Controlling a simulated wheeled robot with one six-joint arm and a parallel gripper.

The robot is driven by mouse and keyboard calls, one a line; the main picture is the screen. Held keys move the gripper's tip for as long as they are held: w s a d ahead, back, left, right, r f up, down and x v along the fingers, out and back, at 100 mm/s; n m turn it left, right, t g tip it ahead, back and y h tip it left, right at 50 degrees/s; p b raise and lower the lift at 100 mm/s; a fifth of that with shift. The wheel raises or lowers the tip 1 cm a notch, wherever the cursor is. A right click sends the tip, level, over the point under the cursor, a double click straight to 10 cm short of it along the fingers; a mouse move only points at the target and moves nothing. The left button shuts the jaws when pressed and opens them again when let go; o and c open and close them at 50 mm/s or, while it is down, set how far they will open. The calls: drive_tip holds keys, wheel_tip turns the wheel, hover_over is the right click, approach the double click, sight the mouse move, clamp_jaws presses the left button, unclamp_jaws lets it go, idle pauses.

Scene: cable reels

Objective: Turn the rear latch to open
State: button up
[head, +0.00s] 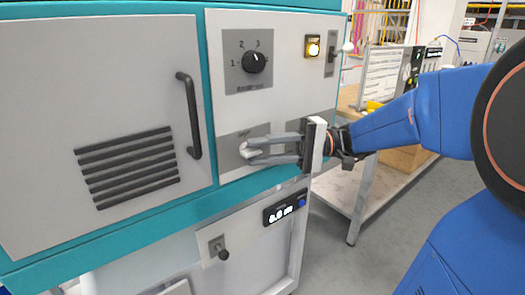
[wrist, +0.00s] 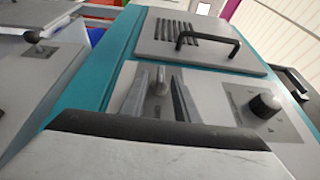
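A small light-grey latch (head: 246,150) sits on a dark grey plate (head: 229,152) on the front panel of the teal and grey cabinet. It also shows in the wrist view (wrist: 160,84), as an upright lever. My gripper (head: 257,150) reaches in from the right, with one finger above the latch and one below. In the wrist view, my gripper (wrist: 159,90) has a finger on each side of the latch, with visible gaps. The fingers are apart and do not appear to be clamped on it. The fingers partly cover the plate and its label in the head view.
A dial (head: 254,62) with numbers, a lit yellow button (head: 312,46) and a toggle switch (head: 331,56) are above. A vented door (head: 130,120) with a black handle (head: 189,115) is left. A black-knobbed lever (head: 222,252) is below. A workbench (head: 350,190) stands behind my arm.

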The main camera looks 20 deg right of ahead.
drive_tip(key=d, duration=0.7)
drive_tip(key=shift+s+d, duration=0.15)
drive_tip(key=shift+d, duration=0.1)
idle(0.6)
drive_tip(key=s+a+f+g+h, duration=0.2)
drive_tip(key=s+a+f+h, duration=0.4)
drive_tip(key=s+f+h, duration=0.5)
drive_tip(key=s+d+f+t+h, duration=0.2)
drive_tip(key=d+f+t+h, duration=0.3)
drive_tip(key=d, duration=0.5)
drive_tip(key=shift+f+n+t+h, duration=0.35)
drive_tip(key=shift+f+h, duration=0.75)
drive_tip(key=shift+f, duration=0.75)
drive_tip(key=shift+s, duration=0.1)
